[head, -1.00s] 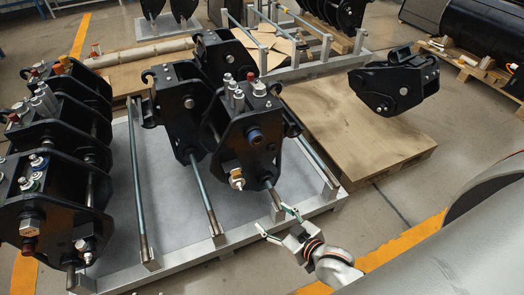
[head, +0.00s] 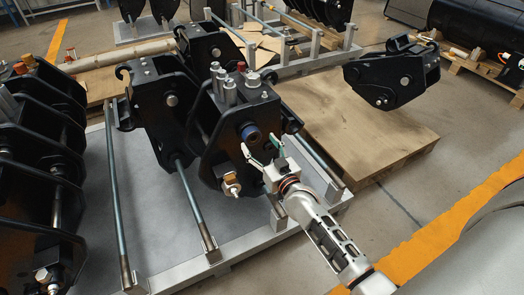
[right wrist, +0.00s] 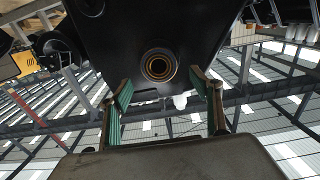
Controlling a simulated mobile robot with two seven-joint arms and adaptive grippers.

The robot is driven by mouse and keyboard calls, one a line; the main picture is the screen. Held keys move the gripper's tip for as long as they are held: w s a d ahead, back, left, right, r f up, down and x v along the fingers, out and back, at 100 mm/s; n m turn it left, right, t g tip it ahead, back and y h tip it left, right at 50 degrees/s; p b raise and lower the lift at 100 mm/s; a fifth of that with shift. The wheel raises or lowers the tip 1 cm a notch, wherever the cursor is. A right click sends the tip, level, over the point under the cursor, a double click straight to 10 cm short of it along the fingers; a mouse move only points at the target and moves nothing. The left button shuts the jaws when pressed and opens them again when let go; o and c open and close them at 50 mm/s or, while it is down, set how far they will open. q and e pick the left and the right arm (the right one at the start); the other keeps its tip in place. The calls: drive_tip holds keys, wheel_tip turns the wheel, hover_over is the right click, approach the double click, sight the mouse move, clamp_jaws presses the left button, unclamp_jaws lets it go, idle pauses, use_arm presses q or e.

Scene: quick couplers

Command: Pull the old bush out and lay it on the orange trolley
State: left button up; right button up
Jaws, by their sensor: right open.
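The bush (head: 250,132) shows as a round, bluish-rimmed end in the front plate of the near black coupler (head: 222,130). In the right wrist view, the bush (right wrist: 159,66) is a dark ring with an orange inner ring, seated in the coupler plate (right wrist: 150,25). My right gripper (head: 263,147) is open and empty, just in front of and slightly below the bush. Its two green-padded fingers (right wrist: 161,90) stand apart below the bush in the wrist view, not around it. I cannot make out an orange trolley. My left gripper is out of view.
The coupler stands on a grey metal rack (head: 185,270) with long rods. A brass-coloured fitting (head: 231,184) sticks out low left of the bush. More black couplers (head: 35,150) crowd the left.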

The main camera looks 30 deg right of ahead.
sight(256, 140)
drive_tip(key=w, duration=0.3)
drive_tip(key=shift+w+f+b, duration=0.3)
drive_tip(key=shift+b, duration=0.1)
drive_tip(key=shift+w+r, duration=0.2)
drive_tip(key=shift+w, duration=0.6)
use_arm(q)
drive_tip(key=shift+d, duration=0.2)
